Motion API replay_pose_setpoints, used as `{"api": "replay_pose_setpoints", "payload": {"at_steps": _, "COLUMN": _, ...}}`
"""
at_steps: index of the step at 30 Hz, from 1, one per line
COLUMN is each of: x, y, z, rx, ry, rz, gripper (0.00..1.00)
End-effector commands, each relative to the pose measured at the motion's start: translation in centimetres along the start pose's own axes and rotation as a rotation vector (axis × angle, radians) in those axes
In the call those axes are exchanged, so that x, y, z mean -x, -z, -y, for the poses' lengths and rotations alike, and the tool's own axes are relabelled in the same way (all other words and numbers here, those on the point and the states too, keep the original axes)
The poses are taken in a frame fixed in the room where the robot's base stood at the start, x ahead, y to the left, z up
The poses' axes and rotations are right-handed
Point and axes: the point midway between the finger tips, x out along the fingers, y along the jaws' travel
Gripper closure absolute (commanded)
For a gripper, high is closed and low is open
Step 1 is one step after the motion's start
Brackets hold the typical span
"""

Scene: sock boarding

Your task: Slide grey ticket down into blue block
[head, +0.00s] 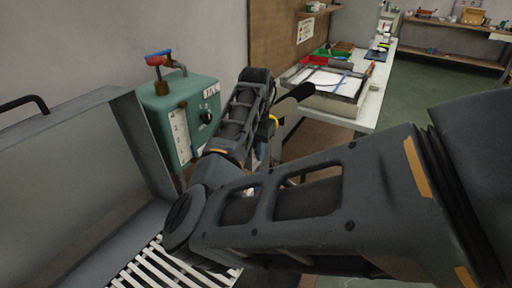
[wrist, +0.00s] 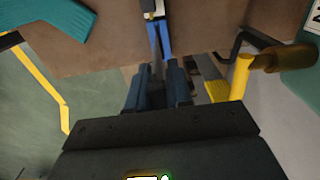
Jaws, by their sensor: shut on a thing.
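In the wrist view my gripper (wrist: 157,72) shows as two dark blue fingers pointing away from the camera. It is shut on a thin grey strip, seen edge-on between the fingers, which looks like the grey ticket (wrist: 154,48). A narrow blue piece (wrist: 164,36) shows just beyond the fingertips, close beside the strip. I cannot tell whether it is the blue block or whether the strip touches it. In the head view my arm hides the gripper and ticket.
A teal machine (head: 183,118) with a gauge and red and blue levers stands left of my arm. A grey metal bin with a slatted rack (head: 165,268) is at lower left. A white bench (head: 370,105) with a framed tray runs behind. A yellow post (wrist: 241,75) stands right of the fingers.

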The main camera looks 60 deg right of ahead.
Motion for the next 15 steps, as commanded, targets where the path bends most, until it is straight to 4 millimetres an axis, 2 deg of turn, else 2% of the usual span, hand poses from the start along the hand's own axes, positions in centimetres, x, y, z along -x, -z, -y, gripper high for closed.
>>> {"api": "replay_pose_setpoints", "payload": {"at_steps": 1, "x": -0.8, "y": 0.0, "z": 0.0, "rx": 0.001, "ry": -0.002, "rz": 0.0, "gripper": 0.95}}
{"api": "replay_pose_setpoints", "payload": {"at_steps": 6, "x": -2.3, "y": 0.0, "z": 0.0, "rx": 0.002, "ry": -0.001, "rz": 0.001, "gripper": 0.95}}
{"api": "replay_pose_setpoints", "payload": {"at_steps": 15, "x": -3.3, "y": 0.0, "z": 0.0, "rx": 0.0, "ry": 0.0, "rz": 0.001, "gripper": 0.95}}
